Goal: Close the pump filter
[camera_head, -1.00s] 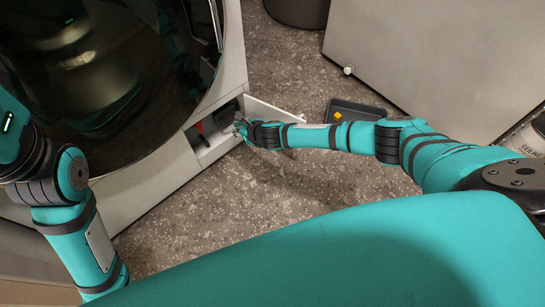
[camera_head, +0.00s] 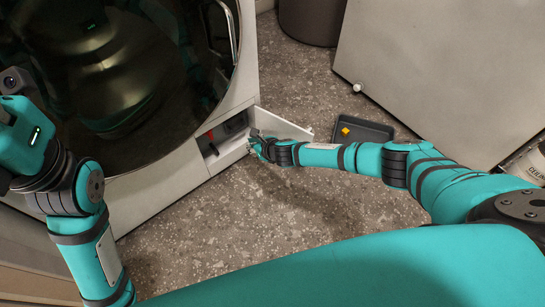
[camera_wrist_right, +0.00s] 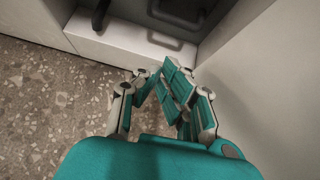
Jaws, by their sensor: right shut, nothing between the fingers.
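The pump filter compartment (camera_head: 213,152) is an open recess low on the right of the washer's front, with a small red part (camera_head: 211,136) inside. Its white flap (camera_head: 283,125) stands open, swung out to the right. My right gripper (camera_head: 257,147) is shut and empty, in front of the opening's right side and close to the flap's inner face. In the right wrist view, the shut fingers (camera_wrist_right: 165,84) point toward the recess, with the flap (camera_wrist_right: 265,75) on the right. Contact with the flap cannot be told.
The washer (camera_head: 165,178) has a large dark round door (camera_head: 120,90) above the compartment. A dark tray (camera_head: 372,130) with a yellow piece (camera_head: 345,131) lies on the floor behind my right arm. A white panel (camera_head: 440,75) stands at the right. The speckled floor below is clear.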

